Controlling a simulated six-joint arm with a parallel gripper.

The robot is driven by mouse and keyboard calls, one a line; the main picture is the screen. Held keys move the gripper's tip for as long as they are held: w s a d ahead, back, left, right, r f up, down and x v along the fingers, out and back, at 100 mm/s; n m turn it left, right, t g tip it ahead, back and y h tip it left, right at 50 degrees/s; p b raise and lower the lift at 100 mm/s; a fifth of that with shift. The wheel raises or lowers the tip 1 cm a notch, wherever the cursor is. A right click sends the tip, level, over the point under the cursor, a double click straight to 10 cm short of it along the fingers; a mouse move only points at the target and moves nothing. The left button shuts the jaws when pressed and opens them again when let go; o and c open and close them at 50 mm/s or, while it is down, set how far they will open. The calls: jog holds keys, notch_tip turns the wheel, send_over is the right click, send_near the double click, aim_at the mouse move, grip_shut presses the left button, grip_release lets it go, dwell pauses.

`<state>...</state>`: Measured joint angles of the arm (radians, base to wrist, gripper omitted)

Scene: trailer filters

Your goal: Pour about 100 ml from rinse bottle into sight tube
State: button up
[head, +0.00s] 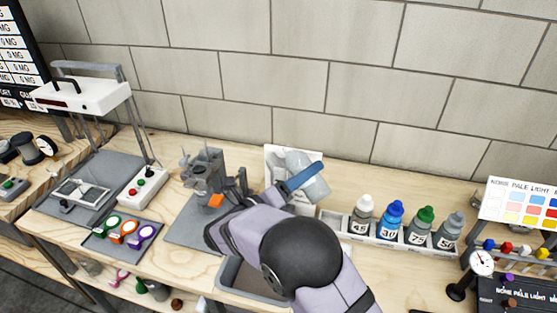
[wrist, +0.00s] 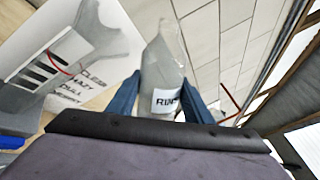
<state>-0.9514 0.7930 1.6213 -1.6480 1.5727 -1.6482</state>
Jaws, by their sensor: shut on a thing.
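My gripper (head: 303,177) is shut on the rinse bottle (head: 316,188), a translucent bottle held tilted above the bench. A greyish see-through shape with a red line, likely the sight tube (wrist: 72,48), stands left of the bottle in the wrist view, in front of a white card. In the head view I cannot clearly separate the tube from the bottle and my arm. The liquid level is not readable.
The white card (head: 274,155) stands near the wall. A white rack holds a white-capped bottle (head: 361,214), a blue one (head: 390,221), a green-capped one (head: 420,225) and a grey one (head: 449,231). A grey basin (head: 232,272) lies below my arm. A grey fixture (head: 203,172) stands left.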

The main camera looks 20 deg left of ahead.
jog(key=shift+d, duration=0.1)
jog(key=shift+s+d+r+n+p, duration=0.15)
jog(key=shift+r+n+p, duration=0.45)
jog(key=shift+n+p, duration=0.3)
dwell(1.2)
jog(key=shift+d+f+n+b, duration=0.15)
jog(key=shift+f+n+b, duration=0.3)
jog(key=shift+f+n, duration=0.5)
dwell(0.8)
jog(key=shift+r+n+p, duration=0.25)
jog(key=shift+r+p, duration=0.1)
jog(key=shift+p, duration=0.15)
jog(key=shift+a+r+n+p, duration=0.2)
jog(key=shift+r+n+p, duration=0.3)
jog(key=shift+p, duration=0.65)
jog(key=shift+a+r+n+p, duration=0.15)
jog(key=shift+r+n+p, duration=0.15)
jog(key=shift+r+p, duration=0.6)
jog(key=shift+n+p, duration=0.3)
jog(key=shift+p, duration=0.65)
jog(key=shift+f, duration=0.1)
jog(key=f+b, duration=0.1)
jog(key=b, duration=0.1)
jog(key=f+m+b, duration=0.1)
jog(key=b, duration=0.2)
jog(key=f+m+b, duration=0.1)
jog(key=f+b, duration=0.1)
jog(key=shift+d+b, duration=0.35)
jog(key=shift+r+m+p, duration=0.4)
jog(key=shift+r, duration=0.15)
